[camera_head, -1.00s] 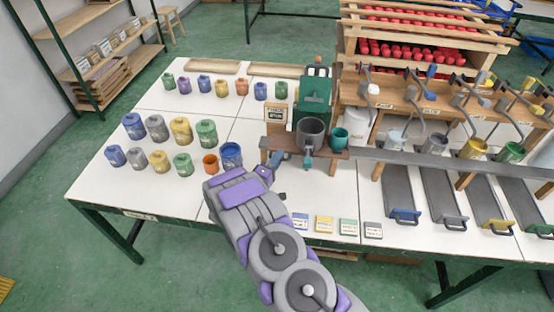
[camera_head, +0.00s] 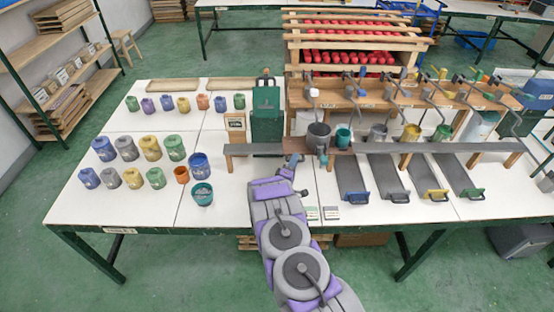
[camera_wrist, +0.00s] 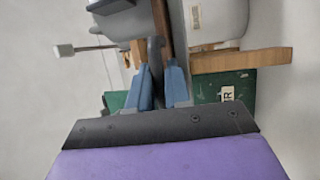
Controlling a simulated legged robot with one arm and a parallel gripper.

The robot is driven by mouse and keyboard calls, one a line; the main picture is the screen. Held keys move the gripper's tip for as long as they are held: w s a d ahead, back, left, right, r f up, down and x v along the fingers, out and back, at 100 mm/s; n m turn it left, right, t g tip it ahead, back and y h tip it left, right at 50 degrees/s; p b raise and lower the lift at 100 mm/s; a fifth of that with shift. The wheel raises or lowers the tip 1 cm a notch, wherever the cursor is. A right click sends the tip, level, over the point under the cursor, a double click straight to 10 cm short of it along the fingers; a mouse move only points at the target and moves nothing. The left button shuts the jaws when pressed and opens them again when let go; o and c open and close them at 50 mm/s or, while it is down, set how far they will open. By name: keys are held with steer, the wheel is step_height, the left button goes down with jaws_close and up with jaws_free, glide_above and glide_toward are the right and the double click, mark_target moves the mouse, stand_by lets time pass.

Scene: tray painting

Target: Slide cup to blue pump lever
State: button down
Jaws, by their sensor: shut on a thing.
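A dark grey cup (camera_head: 319,136) stands upright on a brown board at the front rail (camera_head: 250,150), right of the green machine (camera_head: 267,110). A teal cup (camera_head: 343,137) stands just right of it. My gripper (camera_head: 294,161) is at the front of the rail, left of and below the grey cup. In the wrist view its blue fingers (camera_wrist: 158,88) are shut on a dark grey handle (camera_wrist: 156,58); what the handle joins is partly hidden. A blue-ended lever (camera_head: 362,73) is on the wooden pump rack behind, to the right of a white-ended lever (camera_head: 313,92).
Grey (camera_head: 378,133), yellow (camera_head: 411,133) and green (camera_head: 443,132) vessels line the rail to the right. Dark chutes (camera_head: 352,178) slope down in front. Several coloured cups stand on the table's left side, including a teal one (camera_head: 202,194). Small cards (camera_head: 330,212) lie beside my arm.

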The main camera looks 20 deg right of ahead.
mark_target(312, 154)
steer(key=d, duration=0.2)
steer(key=s+d+p, duration=0.1)
steer(key=d, duration=0.3)
steer(key=shift+s+f, duration=0.25)
steer(key=shift+s, duration=0.1)
steer(key=shift+a, duration=0.2)
steer(key=c, duration=1.3)
jaws_free()
steer(key=shift+w, duration=0.1)
steer(key=shift+o, duration=0.8)
steer(key=shift+r, duration=0.1)
steer(key=v, duration=1.7)
steer(key=shift+a, duration=0.1)
